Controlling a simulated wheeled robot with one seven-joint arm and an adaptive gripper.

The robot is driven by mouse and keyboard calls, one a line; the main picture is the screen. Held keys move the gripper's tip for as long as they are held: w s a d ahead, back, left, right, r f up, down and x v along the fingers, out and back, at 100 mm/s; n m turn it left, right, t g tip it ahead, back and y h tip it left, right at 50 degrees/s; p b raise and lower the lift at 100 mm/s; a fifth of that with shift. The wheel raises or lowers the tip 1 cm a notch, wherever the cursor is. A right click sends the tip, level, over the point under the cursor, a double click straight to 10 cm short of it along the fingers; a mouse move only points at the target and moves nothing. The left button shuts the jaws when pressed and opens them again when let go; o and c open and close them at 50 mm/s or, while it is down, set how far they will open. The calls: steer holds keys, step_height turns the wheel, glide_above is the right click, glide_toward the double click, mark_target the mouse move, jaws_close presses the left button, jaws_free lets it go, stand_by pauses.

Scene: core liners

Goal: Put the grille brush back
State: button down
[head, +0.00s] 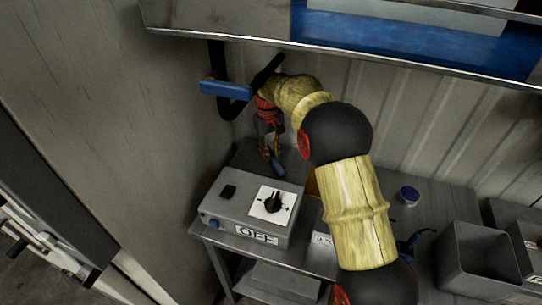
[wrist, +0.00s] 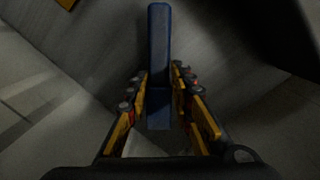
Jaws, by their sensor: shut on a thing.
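My gripper (head: 270,150) points down over the back of the grey control box, near the wall. It is shut on a slim blue piece, which I take to be the grille brush (head: 278,168). In the wrist view the blue piece (wrist: 159,45) stands between the two yellow-edged fingers (wrist: 159,100) and reaches beyond them. No bristles can be made out. A blue block (head: 225,90) on a dark bracket shows beside the wall, left of my wrist; I cannot tell what it belongs to.
The grey control box (head: 222,216) with a black knob and an "OFF" label stands on the metal bench (head: 375,190). A shelf edge (head: 340,50) runs above.

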steer(key=c, duration=1.6)
jaws_free()
steer(key=shift+o, duration=0.2)
step_height(320, 180, up, 12)
steer(key=p, duration=0.5)
steer(key=shift+w+a, duration=0.35)
steer(key=shift+f, duration=0.1)
